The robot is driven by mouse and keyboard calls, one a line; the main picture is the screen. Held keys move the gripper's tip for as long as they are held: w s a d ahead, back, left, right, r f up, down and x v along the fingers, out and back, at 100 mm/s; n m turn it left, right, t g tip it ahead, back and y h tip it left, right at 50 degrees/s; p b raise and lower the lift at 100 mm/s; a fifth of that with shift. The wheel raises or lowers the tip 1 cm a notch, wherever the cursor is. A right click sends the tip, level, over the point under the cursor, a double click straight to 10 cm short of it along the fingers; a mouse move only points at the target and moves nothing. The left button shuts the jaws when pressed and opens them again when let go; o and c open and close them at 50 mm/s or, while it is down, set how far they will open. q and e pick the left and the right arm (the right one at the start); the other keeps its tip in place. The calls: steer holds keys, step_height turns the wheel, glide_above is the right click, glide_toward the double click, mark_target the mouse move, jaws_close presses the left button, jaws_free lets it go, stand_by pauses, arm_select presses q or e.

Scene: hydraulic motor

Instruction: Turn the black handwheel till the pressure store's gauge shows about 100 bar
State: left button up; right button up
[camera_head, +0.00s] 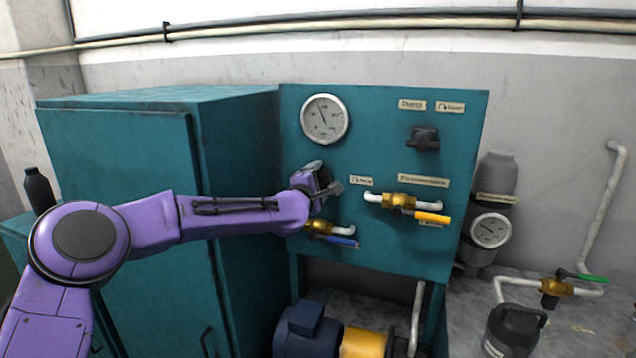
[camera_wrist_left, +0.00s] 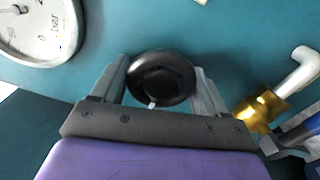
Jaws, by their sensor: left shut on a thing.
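The black handwheel (camera_wrist_left: 161,77) is round and sits on the teal panel between the two fingers of my left gripper (camera_head: 327,183). The gripper is shut on it. In the head view my wrist and fingers hide the wheel. The pressure store (camera_head: 496,172) is a grey cylinder at the right of the panel. Its round white gauge (camera_head: 490,231) faces me, but its numbers are too small to read. My right gripper is not in view.
A larger gauge (camera_head: 325,118) is at the panel's upper left. A black knob (camera_head: 423,138) is at the upper right. A yellow-handled valve (camera_head: 432,217) and a blue-handled valve (camera_head: 342,241) stick out nearby. A teal cabinet (camera_head: 120,150) stands behind my left arm.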

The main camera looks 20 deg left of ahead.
arm_select(q)
steer(key=shift+f+m, duration=0.1)
steer(key=shift+m, duration=0.4)
steer(key=o, duration=1)
steer(key=shift+c, duration=0.2)
steer(key=shift+s, duration=0.1)
steer(key=s+b, duration=0.4)
steer(key=s, duration=0.6)
steer(key=shift+s+a, duration=0.15)
steer(key=shift+s, duration=0.05)
